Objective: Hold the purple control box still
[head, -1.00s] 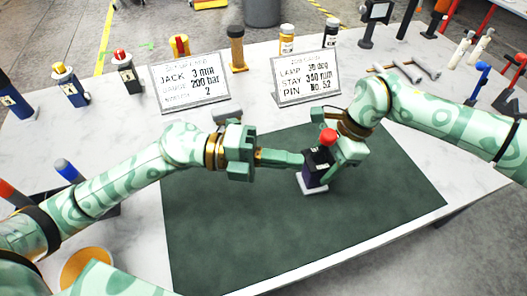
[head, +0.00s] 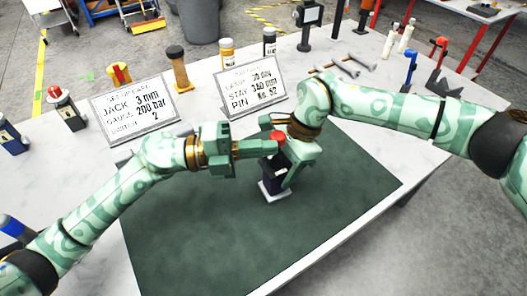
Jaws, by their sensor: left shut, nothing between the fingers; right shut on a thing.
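The purple control box (head: 271,170) stands upright on a white base (head: 276,193) on the dark green mat (head: 200,240). It has a red knob (head: 277,135) on top. My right gripper (head: 287,168) is shut on the box from its right side; its fingers partly hide the box. My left gripper (head: 268,147) is shut and empty. Its fingertips point right, at the top of the box just below the red knob. I cannot tell whether they touch it.
Two written cards, a left card (head: 135,110) and a right card (head: 252,87), stand behind the mat. Several bottles and coloured-top devices line the back of the white table (head: 330,112). Tools (head: 352,65) lie at back right. The front of the mat is clear.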

